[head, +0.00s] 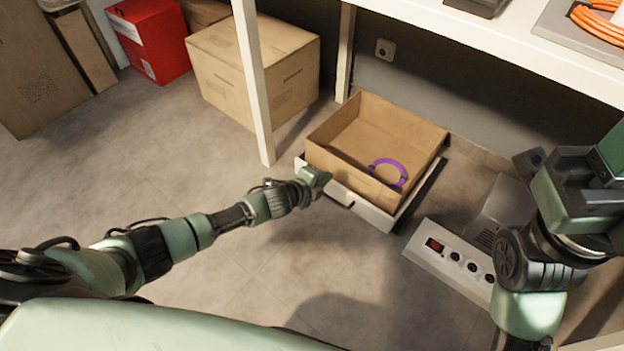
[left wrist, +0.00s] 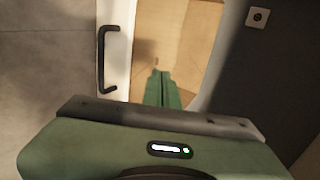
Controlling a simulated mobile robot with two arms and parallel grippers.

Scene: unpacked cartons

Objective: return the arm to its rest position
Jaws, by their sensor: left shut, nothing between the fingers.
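My left arm reaches from the left in the head view. Its gripper (head: 318,180) is shut and empty, just in front of the left end of an open brown carton (head: 350,172). In the left wrist view the closed green fingers (left wrist: 162,88) point toward the brown carton interior (left wrist: 180,40), with nothing between them. I cannot tell whether the fingertips touch the carton. My right arm (head: 545,265) is folded at the right edge of the head view, and its fingers cannot be made out clearly.
A dark handle (left wrist: 107,58) shows on a white panel. A white post (head: 252,80), a shelf (head: 480,38) and a control box (head: 452,262) stand close.

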